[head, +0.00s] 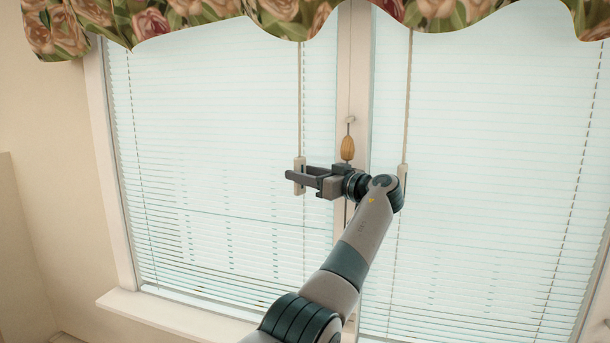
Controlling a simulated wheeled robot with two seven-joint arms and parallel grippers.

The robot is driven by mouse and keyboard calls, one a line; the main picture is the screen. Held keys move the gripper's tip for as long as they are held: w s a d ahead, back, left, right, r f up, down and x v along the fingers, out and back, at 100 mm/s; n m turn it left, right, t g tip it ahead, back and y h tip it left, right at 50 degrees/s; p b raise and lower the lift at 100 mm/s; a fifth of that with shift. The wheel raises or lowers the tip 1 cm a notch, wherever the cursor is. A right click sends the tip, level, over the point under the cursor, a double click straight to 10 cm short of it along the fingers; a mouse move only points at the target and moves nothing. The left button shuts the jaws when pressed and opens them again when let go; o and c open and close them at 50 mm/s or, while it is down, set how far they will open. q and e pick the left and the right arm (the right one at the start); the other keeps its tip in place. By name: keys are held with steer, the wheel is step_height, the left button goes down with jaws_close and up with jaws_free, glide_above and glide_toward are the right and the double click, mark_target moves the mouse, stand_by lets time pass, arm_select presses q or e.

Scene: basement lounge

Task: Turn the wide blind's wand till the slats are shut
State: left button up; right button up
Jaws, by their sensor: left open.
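Two white blinds hang side by side in the window, the left blind (210,140) and the right blind (490,150). The right one runs out of the picture, so I cannot tell surely which is wider. Thin lines show between the slats on both. The left blind's wand (301,95) hangs near its right edge and ends in a pale grip (299,163). The right blind's wand (407,100) hangs near that blind's left edge. My left gripper (304,184) is open at the left wand's grip, with a finger across it; contact is unclear. My right gripper is out of view.
A wooden cord tassel (347,148) hangs by the middle window post (352,65), just above my left wrist. A flowered valance (200,12) covers the blinds' tops. A pale sill (165,314) juts out below.

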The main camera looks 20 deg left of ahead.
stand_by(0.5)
arm_select(q)
steer(key=shift+a+m+t+h+p, duration=0.1)
steer(key=shift+m+t+h+p, duration=0.3)
steer(key=shift+m+t, duration=0.15)
